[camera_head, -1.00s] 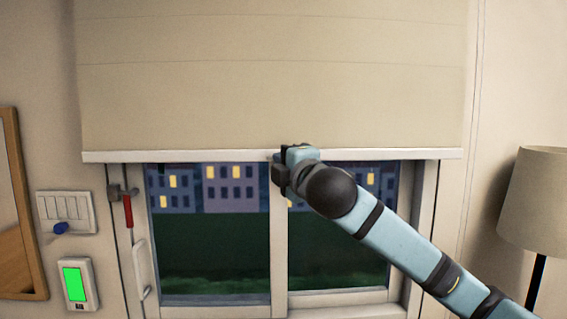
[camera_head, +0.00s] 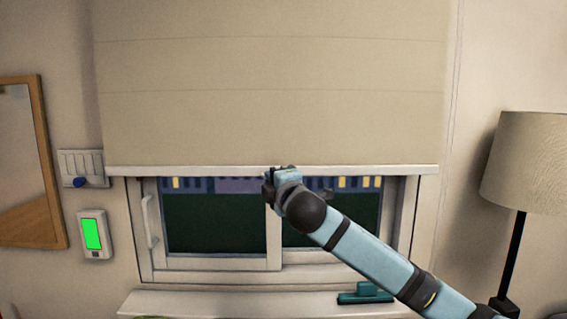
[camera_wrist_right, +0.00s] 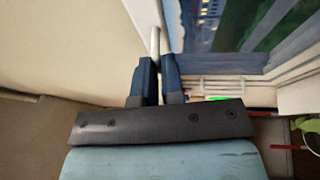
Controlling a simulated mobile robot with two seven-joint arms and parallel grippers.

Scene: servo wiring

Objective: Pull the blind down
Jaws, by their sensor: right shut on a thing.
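The beige blind (camera_head: 270,90) hangs over the upper part of the window, with a white bottom bar (camera_head: 380,170) along its lower edge. The blind also shows in the right wrist view (camera_wrist_right: 65,50), with its bar (camera_wrist_right: 143,14) running up from the fingers. My right gripper (camera_head: 277,176) is at the middle of the bar. In the right wrist view its two dark fingers (camera_wrist_right: 159,78) are shut on the bar, one on each side. The lower window (camera_head: 220,222) is uncovered below the bar. My left gripper is not in view.
A green-blue object (camera_head: 365,294) lies on the white sill (camera_head: 200,303) below the window. A lamp (camera_head: 528,165) stands at the right. A wooden-framed mirror or board (camera_head: 30,165), a switch panel (camera_head: 80,166) and a green-screened device (camera_head: 94,234) are on the left wall.

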